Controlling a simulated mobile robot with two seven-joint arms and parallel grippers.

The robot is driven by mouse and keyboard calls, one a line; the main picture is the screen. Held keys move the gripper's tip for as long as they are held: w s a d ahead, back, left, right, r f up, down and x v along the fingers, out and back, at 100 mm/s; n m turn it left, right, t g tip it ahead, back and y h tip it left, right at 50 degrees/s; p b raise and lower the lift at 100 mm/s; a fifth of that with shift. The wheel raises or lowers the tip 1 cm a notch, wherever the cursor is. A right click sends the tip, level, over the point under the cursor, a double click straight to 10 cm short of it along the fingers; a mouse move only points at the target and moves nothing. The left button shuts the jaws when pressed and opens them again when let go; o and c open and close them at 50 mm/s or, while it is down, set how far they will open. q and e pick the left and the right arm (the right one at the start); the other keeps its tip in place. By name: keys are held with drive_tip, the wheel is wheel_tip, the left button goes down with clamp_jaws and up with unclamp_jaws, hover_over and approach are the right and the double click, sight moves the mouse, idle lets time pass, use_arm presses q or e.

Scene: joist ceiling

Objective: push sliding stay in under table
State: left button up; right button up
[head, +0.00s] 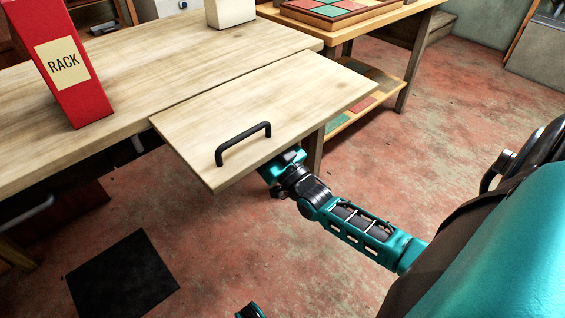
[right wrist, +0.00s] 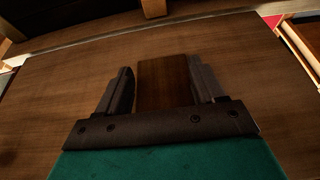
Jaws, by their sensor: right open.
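The table (head: 200,50) has a wooden leaf (head: 265,105) raised level at its near right side, with a black handle (head: 243,143) on top. My right gripper (head: 277,167) reaches under the leaf's near right edge, so its fingers are mostly hidden in the head view. In the right wrist view, its open fingers (right wrist: 159,68) stand on both sides of a brown wooden bar (right wrist: 165,88), which seems to be the sliding stay, under the leaf's underside (right wrist: 60,90). I cannot tell whether the fingers touch it. My left gripper is not in view.
A second wooden table (head: 375,25) with a coloured tile board is behind. A black mat (head: 122,275) lies on the reddish floor.

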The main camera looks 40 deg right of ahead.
drive_tip(key=a+p+v, duration=0.1)
drive_tip(key=p+v, duration=0.1)
drive_tip(key=v, duration=1.1)
use_arm(q)
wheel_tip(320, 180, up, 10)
drive_tip(key=p, duration=0.7)
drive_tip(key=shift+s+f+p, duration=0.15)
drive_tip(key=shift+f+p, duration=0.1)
drive_tip(key=shift+p, duration=0.1)
use_arm(e)
drive_tip(key=a+r+g+y, duration=0.1)
drive_tip(key=a+r+g, duration=0.1)
drive_tip(key=a+g, duration=0.3)
drive_tip(key=shift+s+a+r+n, duration=0.25)
drive_tip(key=shift+s+a+n, duration=0.15)
drive_tip(key=shift+s+a, duration=0.15)
use_arm(q)
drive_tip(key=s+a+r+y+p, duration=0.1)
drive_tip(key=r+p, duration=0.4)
drive_tip(key=p, duration=0.6)
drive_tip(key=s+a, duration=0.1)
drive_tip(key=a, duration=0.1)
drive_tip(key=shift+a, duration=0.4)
use_arm(e)
drive_tip(key=s+a+r+g, duration=0.5)
drive_tip(key=s+a+g, duration=0.1)
drive_tip(key=shift+r+n+g+h, duration=0.3)
drive_tip(key=shift+r+n+g, duration=0.1)
drive_tip(key=shift+c, duration=0.4)
